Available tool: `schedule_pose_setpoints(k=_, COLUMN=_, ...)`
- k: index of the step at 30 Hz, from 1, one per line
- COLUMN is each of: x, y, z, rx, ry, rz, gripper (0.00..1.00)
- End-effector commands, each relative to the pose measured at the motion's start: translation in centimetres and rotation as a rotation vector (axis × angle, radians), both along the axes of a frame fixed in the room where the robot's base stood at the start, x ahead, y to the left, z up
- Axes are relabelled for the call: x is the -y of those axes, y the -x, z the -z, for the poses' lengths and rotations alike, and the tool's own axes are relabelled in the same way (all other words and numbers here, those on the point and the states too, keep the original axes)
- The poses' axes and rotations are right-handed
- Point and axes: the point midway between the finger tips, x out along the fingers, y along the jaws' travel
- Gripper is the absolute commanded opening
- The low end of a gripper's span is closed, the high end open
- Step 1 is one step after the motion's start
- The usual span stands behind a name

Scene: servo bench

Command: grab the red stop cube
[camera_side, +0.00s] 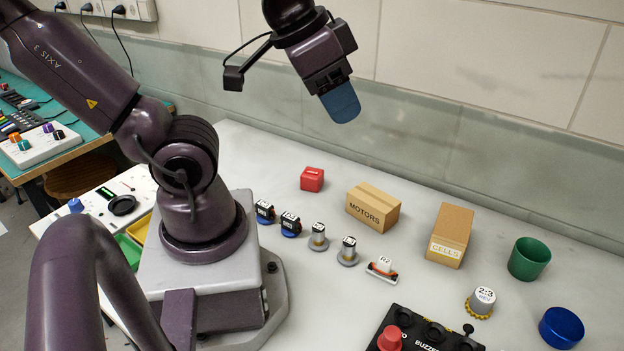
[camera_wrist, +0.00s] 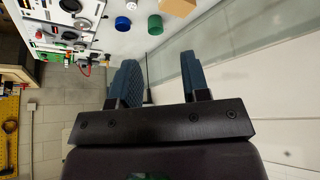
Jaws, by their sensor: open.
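The red stop cube (camera_side: 312,179) sits on the white bench near the back, left of the cardboard box marked MOTORS, in the side view. My gripper (camera_side: 342,104) hangs high above the bench, above and a little right of the cube, with clear air between them. Its blue fingers overlap in the side view. In the wrist view my gripper (camera_wrist: 161,82) shows two blue fingers spread apart with nothing between them. I cannot make out the red cube in the wrist view.
The MOTORS box (camera_side: 372,207) and CELLS box (camera_side: 450,235) stand right of the cube. A green cup (camera_side: 529,259) and blue round container (camera_side: 561,328) are farther right. Several small servo parts (camera_side: 318,237) line the bench in front. A wall (camera_side: 450,130) rises behind.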

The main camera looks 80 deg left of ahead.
Motion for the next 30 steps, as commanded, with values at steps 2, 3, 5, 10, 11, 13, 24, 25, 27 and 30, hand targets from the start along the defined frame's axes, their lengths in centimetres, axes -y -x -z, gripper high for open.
schedule_pose_setpoints(k=2, x=0.0, y=0.0, z=0.0, rx=0.000, ry=0.000, rz=0.000, gripper=0.43)
schedule_pose_setpoints(k=3, x=0.0, y=0.0, z=0.0, rx=0.000, ry=0.000, rz=0.000, gripper=0.43)
schedule_pose_setpoints(k=5, x=0.0, y=0.0, z=0.0, rx=0.000, ry=0.000, rz=0.000, gripper=0.49)
schedule_pose_setpoints(k=10, x=0.0, y=0.0, z=0.0, rx=0.000, ry=0.000, rz=0.000, gripper=0.83)
schedule_pose_setpoints(k=11, x=0.0, y=0.0, z=0.0, rx=0.000, ry=0.000, rz=0.000, gripper=0.83)
schedule_pose_setpoints(k=13, x=0.0, y=0.0, z=0.0, rx=0.000, ry=0.000, rz=0.000, gripper=0.83)
schedule_pose_setpoints(k=24, x=-0.4, y=-3.5, z=2.3, rx=-0.006, ry=-0.016, rz=0.096, gripper=0.83)
schedule_pose_setpoints(k=25, x=-0.6, y=-4.3, z=3.0, rx=-0.005, ry=-0.024, rz=0.117, gripper=0.83)
schedule_pose_setpoints(k=27, x=-1.2, y=-6.3, z=4.9, rx=-0.001, ry=-0.050, rz=0.170, gripper=0.83)
schedule_pose_setpoints(k=30, x=-2.4, y=-8.8, z=7.9, rx=0.004, ry=-0.108, rz=0.237, gripper=0.83)
